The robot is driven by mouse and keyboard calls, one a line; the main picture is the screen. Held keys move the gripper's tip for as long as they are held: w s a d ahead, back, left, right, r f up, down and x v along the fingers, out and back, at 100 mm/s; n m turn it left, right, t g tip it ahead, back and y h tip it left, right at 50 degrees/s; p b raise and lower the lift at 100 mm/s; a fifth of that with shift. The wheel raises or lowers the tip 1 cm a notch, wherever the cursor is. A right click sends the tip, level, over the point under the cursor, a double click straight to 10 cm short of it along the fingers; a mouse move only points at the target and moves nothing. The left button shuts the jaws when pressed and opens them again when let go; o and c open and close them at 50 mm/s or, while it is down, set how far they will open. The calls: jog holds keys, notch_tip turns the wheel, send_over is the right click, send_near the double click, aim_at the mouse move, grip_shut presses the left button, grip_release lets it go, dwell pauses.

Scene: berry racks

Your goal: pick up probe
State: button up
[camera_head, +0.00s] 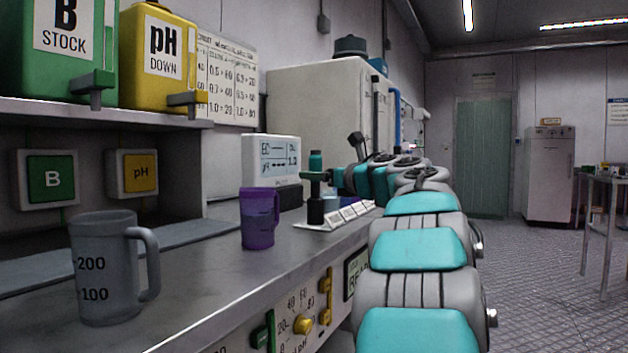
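The probe (315,161) looks to be the upright piece with a teal cap and a black lower body, standing at the white tray on the bench. My gripper (319,177) is at the end of my arm, reaching in from the right at the height of the probe's upper part. A dark green bar, which looks like a finger, crosses the probe just below its cap. I cannot tell whether the fingers touch the probe or are closed on it. The far finger is hidden.
A white meter (271,160) stands behind the probe. A purple jug (259,220) and a grey measuring jug (100,270) stand on the bench (200,285) to the left. Green (105,50) and yellow (175,85) containers sit on a shelf above.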

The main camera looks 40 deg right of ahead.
jog(key=w, duration=0.5)
jog(key=shift+w+d+p, duration=0.2)
jog(key=shift+d+p, duration=0.1)
jog(key=shift+d, duration=0.05)
grip_shut()
dwell(0.3)
